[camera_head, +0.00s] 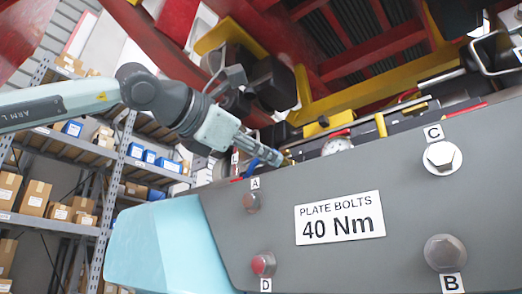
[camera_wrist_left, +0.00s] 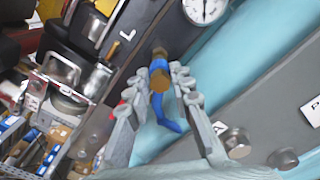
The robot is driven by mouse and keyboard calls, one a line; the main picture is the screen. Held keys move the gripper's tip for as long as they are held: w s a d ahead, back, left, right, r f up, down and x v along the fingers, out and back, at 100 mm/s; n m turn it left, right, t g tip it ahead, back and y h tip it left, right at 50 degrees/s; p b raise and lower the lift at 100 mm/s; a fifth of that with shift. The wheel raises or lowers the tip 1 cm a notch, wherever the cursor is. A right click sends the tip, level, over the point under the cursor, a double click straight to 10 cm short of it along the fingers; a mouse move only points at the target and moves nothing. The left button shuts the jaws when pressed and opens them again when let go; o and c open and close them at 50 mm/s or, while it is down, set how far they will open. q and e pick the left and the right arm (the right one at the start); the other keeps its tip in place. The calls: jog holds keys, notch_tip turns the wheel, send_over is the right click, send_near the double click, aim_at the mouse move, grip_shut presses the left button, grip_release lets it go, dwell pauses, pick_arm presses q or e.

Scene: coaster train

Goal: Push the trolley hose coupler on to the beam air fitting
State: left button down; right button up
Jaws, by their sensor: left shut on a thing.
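My left gripper (camera_head: 279,157) reaches in from the left to the top edge of the grey beam (camera_head: 320,178). In the left wrist view its fingers (camera_wrist_left: 158,85) are shut on the hose coupler (camera_wrist_left: 160,80), a brass and blue piece. A short blue hose (camera_wrist_left: 168,117) hangs from it; a bit of blue also shows in the head view (camera_head: 252,163). A brownish brass end (camera_wrist_left: 159,53) shows just beyond the fingers, at the dark panel. I cannot tell whether it is the coupler's tip or the beam air fitting, nor whether the two touch. My right gripper is not in view.
A round gauge (camera_head: 337,145) stands behind the beam's top edge, right of the gripper. The beam carries bolts and a 40 Nm sign (camera_head: 340,217). Red and yellow framework (camera_head: 360,90) hangs above. Shelves with boxes (camera_head: 60,190) stand at left.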

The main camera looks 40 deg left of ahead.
pick_arm(q)
jog(key=shift+w, duration=0.6)
jog(key=c, duration=1.3)
grip_release()
jog(key=shift+w, duration=0.1)
jog(key=shift+o, duration=0.2)
jog(key=s, duration=1.2)
jog(key=shift+a, duration=0.45)
